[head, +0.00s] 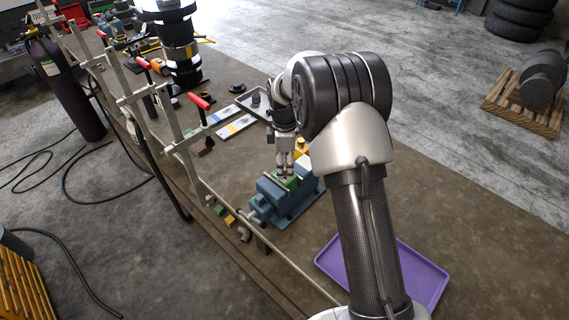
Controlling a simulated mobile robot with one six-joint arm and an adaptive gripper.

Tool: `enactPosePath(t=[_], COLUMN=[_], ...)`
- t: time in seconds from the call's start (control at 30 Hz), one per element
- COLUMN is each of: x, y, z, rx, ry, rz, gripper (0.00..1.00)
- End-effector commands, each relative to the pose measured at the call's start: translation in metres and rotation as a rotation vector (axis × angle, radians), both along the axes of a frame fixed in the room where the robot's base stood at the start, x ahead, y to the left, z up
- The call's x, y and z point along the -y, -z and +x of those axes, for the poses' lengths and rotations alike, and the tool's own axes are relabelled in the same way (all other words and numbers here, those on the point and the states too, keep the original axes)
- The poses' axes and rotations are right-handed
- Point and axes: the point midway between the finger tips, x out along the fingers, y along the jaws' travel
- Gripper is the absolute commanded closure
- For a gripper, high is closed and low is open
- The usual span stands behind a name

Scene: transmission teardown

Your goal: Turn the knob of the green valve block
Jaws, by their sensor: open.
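The green valve block (291,183) sits in the jaws of a blue vise (287,212) on the brown workbench. My gripper (284,171) points down at the block from just above and is open. Its fingers cover much of the block's top. I cannot make out the knob, and cannot tell whether the fingers touch it.
A purple tray (434,272) lies right of the vise, partly behind my arm. Small green and yellow blocks (230,220) and pipe fittings (244,234) lie left of it. Tall bar clamps (170,125) line the bench's left edge. A grey tray (247,106) lies behind.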

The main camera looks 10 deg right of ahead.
Motion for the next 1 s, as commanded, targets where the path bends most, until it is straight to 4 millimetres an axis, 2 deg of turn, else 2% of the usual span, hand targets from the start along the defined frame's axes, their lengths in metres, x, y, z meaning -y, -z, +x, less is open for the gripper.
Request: enactPosePath(t=[0.17,0.5,0.6,0.77,1.0], x=[0.000,0.000,0.000,0.000,0.000], y=[-0.025,-0.095,-0.107,-0.118,-0.119], z=[0.002,0.001,0.001,0.000,0.000], rx=[0.006,0.005,0.004,0.002,0.002], ry=[0.000,0.000,0.000,0.000,0.000], rz=[0.000,0.000,0.000,0.000,0.000], gripper=[0.54,0.54,0.54,0.54,0.54])
